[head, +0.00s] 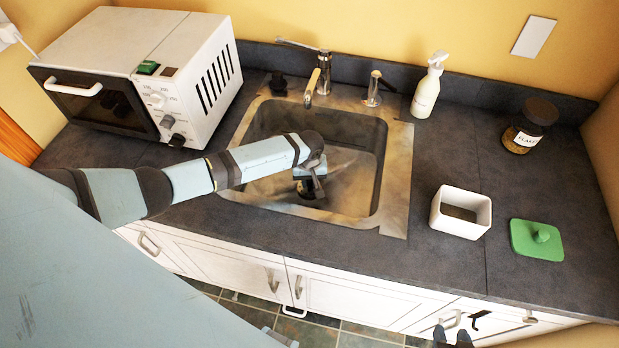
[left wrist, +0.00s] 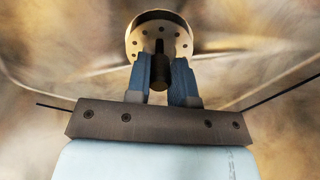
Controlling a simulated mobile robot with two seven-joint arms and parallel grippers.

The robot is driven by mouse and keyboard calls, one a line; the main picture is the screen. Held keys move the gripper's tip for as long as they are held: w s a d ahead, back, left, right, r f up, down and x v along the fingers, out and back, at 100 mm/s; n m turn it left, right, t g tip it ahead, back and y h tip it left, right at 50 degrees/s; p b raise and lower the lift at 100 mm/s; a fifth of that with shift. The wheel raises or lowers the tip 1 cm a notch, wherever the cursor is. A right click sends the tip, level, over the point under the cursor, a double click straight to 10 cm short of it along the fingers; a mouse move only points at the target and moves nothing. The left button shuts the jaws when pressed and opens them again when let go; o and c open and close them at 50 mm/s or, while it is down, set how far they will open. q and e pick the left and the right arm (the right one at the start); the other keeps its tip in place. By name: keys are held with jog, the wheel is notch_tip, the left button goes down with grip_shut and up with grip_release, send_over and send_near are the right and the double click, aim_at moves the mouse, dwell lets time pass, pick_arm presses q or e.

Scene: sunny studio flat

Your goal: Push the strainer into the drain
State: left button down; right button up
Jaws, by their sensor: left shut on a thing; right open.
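The sink (head: 357,190) is a metal basin set in the dark counter. My left gripper (head: 312,190) reaches down into it. In the left wrist view, the blue fingers of my left gripper (left wrist: 161,82) are shut on the dark upright post of the strainer (left wrist: 160,25), a round metal disc with small holes and a pale rim. The drain is hidden or cannot be told apart from the strainer, so I cannot tell how the strainer sits in it. My right gripper (head: 453,337) is open at the bottom edge of the head view, in front of the cabinets.
The tap (head: 322,75) rises behind the sink with its spout over the basin. A white microwave (head: 140,75) stands left. A soap bottle (head: 427,88), labelled jar (head: 530,125), white square container (head: 460,212) and green lid (head: 537,240) stand right. Counter between them is clear.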

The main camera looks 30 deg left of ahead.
pick_arm(q)
jog(key=shift+f, duration=0.35)
dwell(0.7)
jog(key=shift+p, duration=0.3)
jog(key=shift+f, duration=0.4)
dwell(0.6)
jog(key=shift+s+f+p, duration=0.1)
jog(key=shift+p, duration=0.3)
jog(key=shift+s+f, duration=0.1)
jog(key=shift+f, duration=0.05)
dwell(0.5)
jog(key=c, duration=1)
grip_release()
jog(key=o, duration=0.6)
jog(key=shift+c, duration=0.2)
jog(key=shift+r, duration=0.2)
